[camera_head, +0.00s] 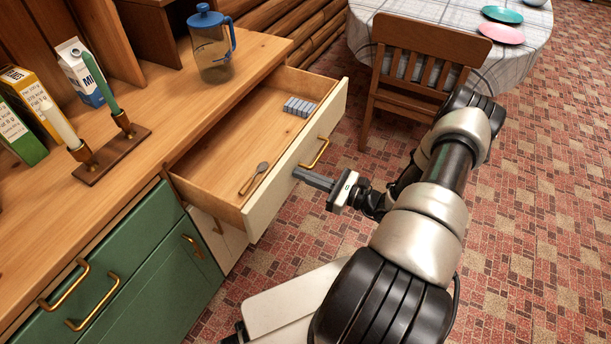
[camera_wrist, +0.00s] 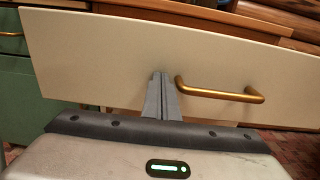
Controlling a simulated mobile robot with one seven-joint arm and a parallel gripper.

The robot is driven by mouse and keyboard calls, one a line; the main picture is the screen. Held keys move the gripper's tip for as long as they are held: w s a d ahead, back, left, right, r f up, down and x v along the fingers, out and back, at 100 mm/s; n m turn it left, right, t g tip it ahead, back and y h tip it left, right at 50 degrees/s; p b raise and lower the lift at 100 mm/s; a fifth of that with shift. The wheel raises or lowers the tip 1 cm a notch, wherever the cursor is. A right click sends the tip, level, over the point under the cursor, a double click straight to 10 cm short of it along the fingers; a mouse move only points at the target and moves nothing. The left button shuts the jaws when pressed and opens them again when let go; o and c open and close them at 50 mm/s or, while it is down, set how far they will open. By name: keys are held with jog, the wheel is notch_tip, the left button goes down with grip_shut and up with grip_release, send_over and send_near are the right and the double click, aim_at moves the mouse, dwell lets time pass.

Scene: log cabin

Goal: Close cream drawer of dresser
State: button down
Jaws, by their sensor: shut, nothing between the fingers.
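The cream drawer (camera_head: 292,166) of the wooden-topped dresser (camera_head: 160,105) is pulled out. Its inside shows a spoon (camera_head: 254,178) and a small grey block-like item (camera_head: 299,106). A brass handle (camera_head: 316,153) is on its front; it also shows in the wrist view (camera_wrist: 220,93). My gripper (camera_head: 300,174) is shut and empty, with its fingers pointing at the drawer front, left of the handle. In the wrist view the shut fingertips (camera_wrist: 160,76) are at the cream panel (camera_wrist: 110,60); I cannot tell whether they touch it.
A wooden chair (camera_head: 418,65) and a cloth-covered table (camera_head: 450,15) stand beyond the drawer. Green drawers (camera_head: 150,275) with brass handles are at the lower left. A blue-lidded jug (camera_head: 212,50), cartons and a candle holder (camera_head: 112,152) stand on the dresser top.

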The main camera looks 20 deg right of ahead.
jog(key=b, duration=0.4)
send_over(238, 159)
jog(key=shift+s+d, duration=0.25)
jog(key=shift+s, duration=0.2)
jog(key=shift+w+a, duration=0.25)
jog(key=shift+w, duration=0.15)
jog(key=shift+w+r, duration=0.1)
jog(key=shift+r, duration=0.05)
jog(key=shift+a+r, duration=0.1)
jog(key=shift+r, duration=0.05)
